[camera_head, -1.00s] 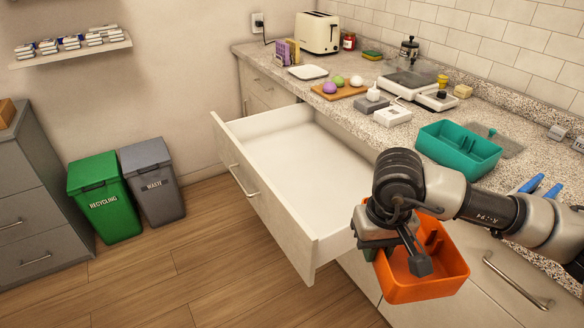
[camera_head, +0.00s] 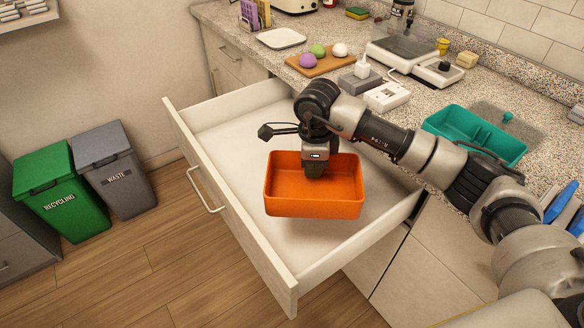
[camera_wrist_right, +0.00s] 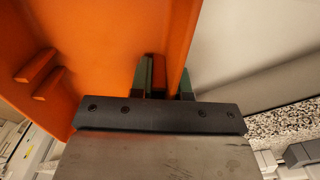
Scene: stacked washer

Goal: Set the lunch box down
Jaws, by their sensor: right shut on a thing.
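An orange open lunch box (camera_head: 315,207) is over the open drawer (camera_head: 243,133) in the head view. My right gripper (camera_head: 315,172) is shut on the lunch box at its far wall. The right wrist view shows the fingers (camera_wrist_right: 166,80) around an orange part of the lunch box (camera_wrist_right: 90,50). The box looks roughly level. Whether its base touches the drawer floor I cannot tell for sure. A teal lunch box (camera_head: 474,135) stands on the counter at the right. My left gripper is out of view.
The counter (camera_head: 440,95) holds a cutting board (camera_head: 320,64) with round items, a white plate (camera_head: 281,38) and a scale. Recycling (camera_head: 62,190) and waste (camera_head: 113,168) bins stand at left.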

